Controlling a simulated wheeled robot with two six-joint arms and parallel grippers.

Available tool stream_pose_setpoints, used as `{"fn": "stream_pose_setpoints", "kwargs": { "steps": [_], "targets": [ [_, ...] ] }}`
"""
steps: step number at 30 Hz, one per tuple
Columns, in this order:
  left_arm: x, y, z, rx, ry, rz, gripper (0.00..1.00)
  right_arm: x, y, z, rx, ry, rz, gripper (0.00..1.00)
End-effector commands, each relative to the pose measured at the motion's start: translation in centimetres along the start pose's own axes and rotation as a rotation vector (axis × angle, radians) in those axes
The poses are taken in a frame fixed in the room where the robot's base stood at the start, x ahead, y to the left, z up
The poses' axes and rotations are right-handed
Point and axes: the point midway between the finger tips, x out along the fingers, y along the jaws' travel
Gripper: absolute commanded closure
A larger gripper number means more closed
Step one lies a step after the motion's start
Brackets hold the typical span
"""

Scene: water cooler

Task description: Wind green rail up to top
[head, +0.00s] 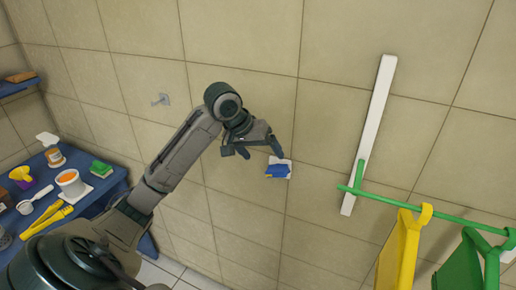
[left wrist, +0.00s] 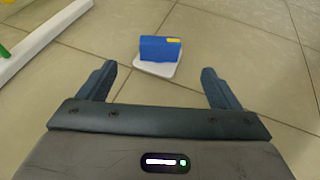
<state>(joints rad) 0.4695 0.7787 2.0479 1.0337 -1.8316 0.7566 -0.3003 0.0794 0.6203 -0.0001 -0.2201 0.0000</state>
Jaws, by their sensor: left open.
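The green rail (head: 425,205) runs across the right of the head view, its left end near the lower part of a white upright track (head: 370,130) on the tiled wall. A blue block with a yellow mark (head: 277,170) sits on a white wall plate left of the track. The left wrist view shows the blue block (left wrist: 160,48) ahead, between and beyond the fingertips. My left gripper (head: 254,152) is open and empty, close to the block; I see no contact. In the left wrist view its fingers (left wrist: 158,70) are spread wide. My right gripper is not in view.
A yellow item (head: 398,250) and a green item (head: 465,265) hang from the rail. A small grey fixture (head: 161,100) is on the wall. A blue shelf (head: 95,195) with several items stands at the left. The wall around the blue block is clear.

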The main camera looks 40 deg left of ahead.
Motion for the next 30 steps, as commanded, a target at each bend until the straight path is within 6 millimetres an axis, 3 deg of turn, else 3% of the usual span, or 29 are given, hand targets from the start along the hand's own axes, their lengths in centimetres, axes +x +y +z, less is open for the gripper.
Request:
{"fn": "stream_pose_setpoints", "kwargs": {
  "steps": [9,15,28,30],
  "targets": [
    [5.8,0.2,0.1,-0.002,-0.005,0.004,0.15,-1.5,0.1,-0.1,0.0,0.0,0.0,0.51],
    [8.3,0.1,0.1,0.0,-0.002,0.002,0.15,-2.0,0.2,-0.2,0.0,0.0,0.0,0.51],
    [9.3,0.0,0.1,0.002,0.0,0.0,0.15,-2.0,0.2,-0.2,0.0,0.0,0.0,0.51],
    [9.3,0.0,0.1,0.002,0.0,0.0,0.28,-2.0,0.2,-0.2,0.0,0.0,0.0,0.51]
  ]
}}
